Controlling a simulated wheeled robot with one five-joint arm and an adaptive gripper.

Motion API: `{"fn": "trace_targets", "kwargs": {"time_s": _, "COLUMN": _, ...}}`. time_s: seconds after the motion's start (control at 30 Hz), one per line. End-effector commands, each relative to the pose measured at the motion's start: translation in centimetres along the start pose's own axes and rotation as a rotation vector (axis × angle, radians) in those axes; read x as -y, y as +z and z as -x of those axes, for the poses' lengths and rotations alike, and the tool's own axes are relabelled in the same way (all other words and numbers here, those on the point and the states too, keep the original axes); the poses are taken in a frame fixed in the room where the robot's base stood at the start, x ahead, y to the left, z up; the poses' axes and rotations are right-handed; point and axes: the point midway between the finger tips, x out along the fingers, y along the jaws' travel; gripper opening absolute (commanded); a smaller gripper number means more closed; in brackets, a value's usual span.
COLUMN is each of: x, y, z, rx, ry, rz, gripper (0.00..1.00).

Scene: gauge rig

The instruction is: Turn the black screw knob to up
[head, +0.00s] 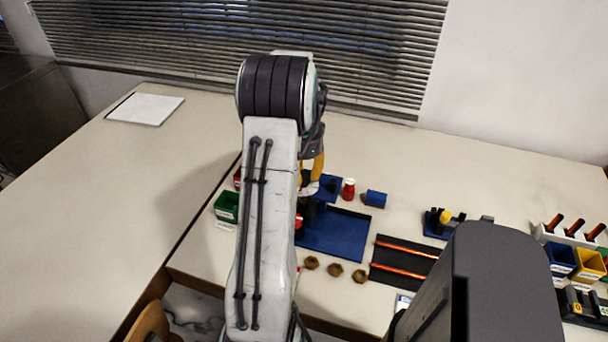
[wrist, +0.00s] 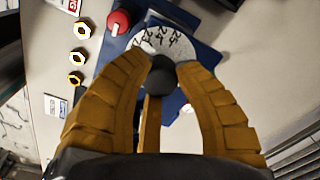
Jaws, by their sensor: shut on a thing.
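The black screw knob (wrist: 161,80) sits between my gripper's fingers in the wrist view, in front of a white numbered dial (wrist: 160,41). My gripper (wrist: 162,70) is shut on the knob, with yellow fingers on both sides of it. The knob's pointing direction cannot be made out. In the head view my arm hides the knob and most of my gripper; only a yellow finger of it (head: 318,166) shows, above the blue rig base (head: 345,236).
A red-and-white bottle (head: 348,189) and a blue cylinder (head: 375,198) stand behind the base. Several brass nuts (head: 334,270) lie in front. A black tray with orange rods (head: 400,262) is to the right. A green bin (head: 227,206) is left of my arm.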

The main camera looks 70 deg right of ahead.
Motion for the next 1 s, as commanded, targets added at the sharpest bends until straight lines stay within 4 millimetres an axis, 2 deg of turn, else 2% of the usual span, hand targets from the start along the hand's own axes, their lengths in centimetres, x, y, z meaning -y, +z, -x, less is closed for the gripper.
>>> {"fn": "trace_targets", "kwargs": {"time_s": 1.0, "x": -0.16, "y": 0.11, "z": -0.25, "rx": 0.007, "ry": 0.004, "rz": 0.964, "gripper": 0.00}}
